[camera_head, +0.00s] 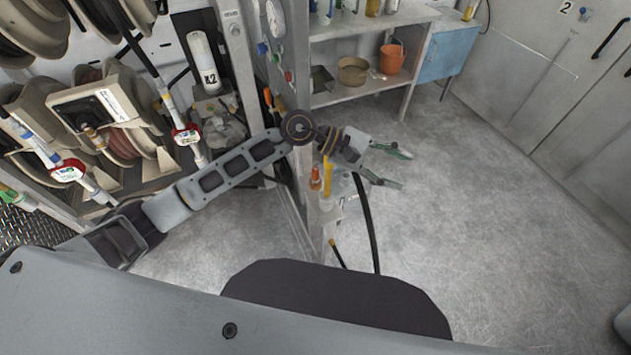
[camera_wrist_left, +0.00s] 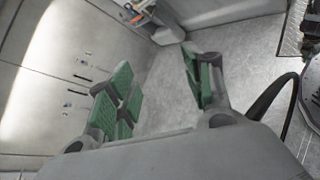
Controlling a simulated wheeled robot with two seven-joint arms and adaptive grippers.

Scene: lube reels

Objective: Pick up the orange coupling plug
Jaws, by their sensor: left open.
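My left gripper (camera_head: 402,169) reaches in from the left, past the grey post, over bare floor. It is open, its two green-tipped fingers spread apart with nothing between them. A small orange piece (camera_head: 316,178) hangs on the post beside a yellow-topped one, just below my left wrist and behind the fingers. It may be the orange coupling plug; it is too small to be sure. My right gripper is in neither view.
Hose reels (camera_head: 105,115) and a white K2 cylinder (camera_head: 204,62) stand at the left. A black hose (camera_head: 367,225) hangs below my left gripper. A shelf at the back holds an orange bucket (camera_head: 391,60). Grey doors (camera_head: 560,80) stand right. The floor (camera_head: 480,240) is clear.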

